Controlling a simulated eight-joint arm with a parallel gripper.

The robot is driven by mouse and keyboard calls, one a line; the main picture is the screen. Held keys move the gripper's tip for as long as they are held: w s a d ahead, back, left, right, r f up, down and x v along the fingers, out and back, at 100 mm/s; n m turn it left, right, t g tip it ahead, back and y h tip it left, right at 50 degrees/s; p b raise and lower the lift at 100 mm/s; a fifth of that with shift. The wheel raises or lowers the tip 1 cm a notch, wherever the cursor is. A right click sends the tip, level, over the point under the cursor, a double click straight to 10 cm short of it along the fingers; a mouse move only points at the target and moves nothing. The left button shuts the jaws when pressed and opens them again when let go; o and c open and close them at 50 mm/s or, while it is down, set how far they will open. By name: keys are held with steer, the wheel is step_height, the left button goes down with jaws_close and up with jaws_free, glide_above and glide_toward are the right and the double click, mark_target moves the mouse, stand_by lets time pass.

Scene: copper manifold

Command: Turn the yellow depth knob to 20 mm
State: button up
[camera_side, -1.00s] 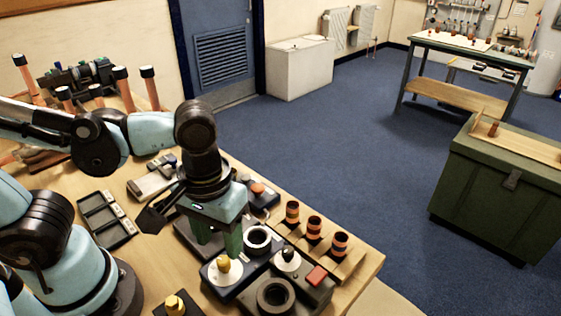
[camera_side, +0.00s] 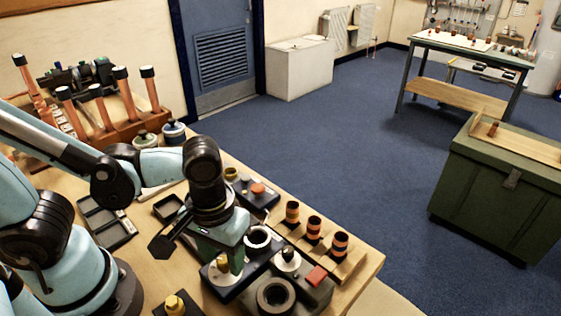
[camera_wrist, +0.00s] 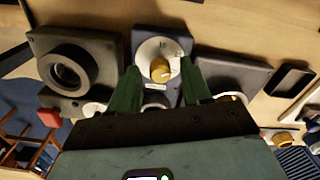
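The yellow knob (camera_side: 222,264) stands on a round white dial on a dark blue block in the side view. It also shows in the wrist view as a yellow knob (camera_wrist: 161,70) on its white dial (camera_wrist: 149,50), with small marks too blurred to read for certain. My gripper (camera_wrist: 160,84) is open, with its green fingers on either side of the knob in the wrist view. In the side view my gripper (camera_side: 222,256) is low over the dial, close to the knob. I cannot tell whether either finger touches it.
A dark ring-shaped fixture (camera_side: 275,295) and a block with a black knob (camera_side: 288,256) and red button (camera_side: 317,276) sit right of the dial. Several copper-banded pieces (camera_side: 313,227) stand in a wooden rack. Another yellow-topped piece (camera_side: 175,304) is at the front.

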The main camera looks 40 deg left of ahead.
jaws_close()
steer(key=shift+m, duration=0.3)
steer(key=m, duration=1.1)
steer(key=shift+m, duration=0.3)
stand_by(0.3)
steer(key=shift+o, duration=0.6)
jaws_free()
